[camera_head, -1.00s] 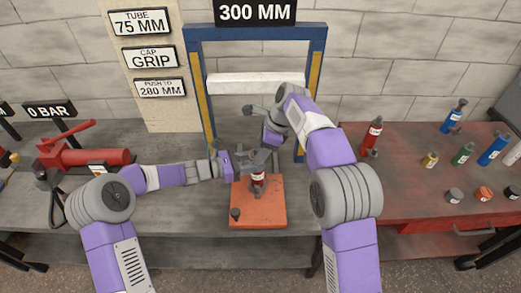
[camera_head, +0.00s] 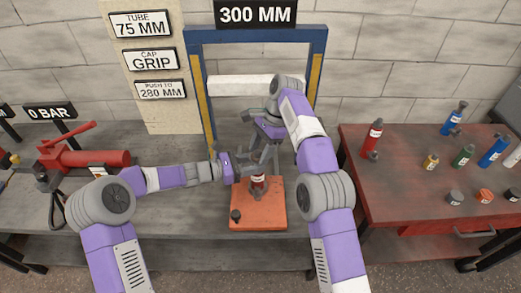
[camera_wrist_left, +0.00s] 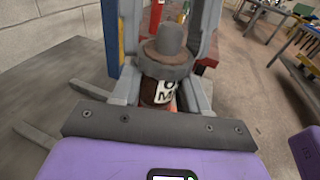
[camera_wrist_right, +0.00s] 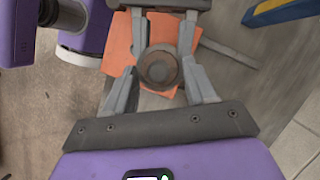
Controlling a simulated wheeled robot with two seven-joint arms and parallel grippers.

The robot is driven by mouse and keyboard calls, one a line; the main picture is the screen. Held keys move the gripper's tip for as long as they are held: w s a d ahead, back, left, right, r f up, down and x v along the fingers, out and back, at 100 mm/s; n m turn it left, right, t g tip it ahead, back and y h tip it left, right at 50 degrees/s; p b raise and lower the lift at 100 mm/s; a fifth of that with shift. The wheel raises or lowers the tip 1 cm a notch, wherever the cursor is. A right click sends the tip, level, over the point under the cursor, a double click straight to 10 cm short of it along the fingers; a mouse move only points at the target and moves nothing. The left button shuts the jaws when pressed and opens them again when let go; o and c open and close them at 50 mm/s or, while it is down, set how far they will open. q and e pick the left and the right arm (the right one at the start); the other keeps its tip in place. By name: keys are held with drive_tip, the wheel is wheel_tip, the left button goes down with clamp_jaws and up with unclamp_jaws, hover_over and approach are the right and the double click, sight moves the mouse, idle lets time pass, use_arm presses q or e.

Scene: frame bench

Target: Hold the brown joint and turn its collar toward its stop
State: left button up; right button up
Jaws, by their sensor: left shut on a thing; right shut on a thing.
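The brown joint (camera_head: 258,182) stands upright on an orange base plate (camera_head: 268,208) on the bench. It has a white label, which shows partly in the left wrist view (camera_wrist_left: 155,91). Its grey-brown collar (camera_wrist_left: 165,65) sits at the top under a narrower grey stub. My left gripper (camera_head: 247,170) comes in from the left and is shut on the joint's body. My right gripper (camera_head: 263,157) comes down from above and is shut on the collar, seen from above in the right wrist view (camera_wrist_right: 160,67). The stop cannot be made out.
A blue press frame (camera_head: 319,70) with a white crossbar (camera_head: 240,86) stands behind the joint. A red hand pump (camera_head: 95,158) is at left. A red table (camera_head: 400,190) with several bottles and caps is at right. A small dark knob (camera_head: 236,215) sits on the plate's front left.

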idle(0.4)
drive_tip(key=o, duration=0.8)
drive_tip(key=shift+m, duration=0.3)
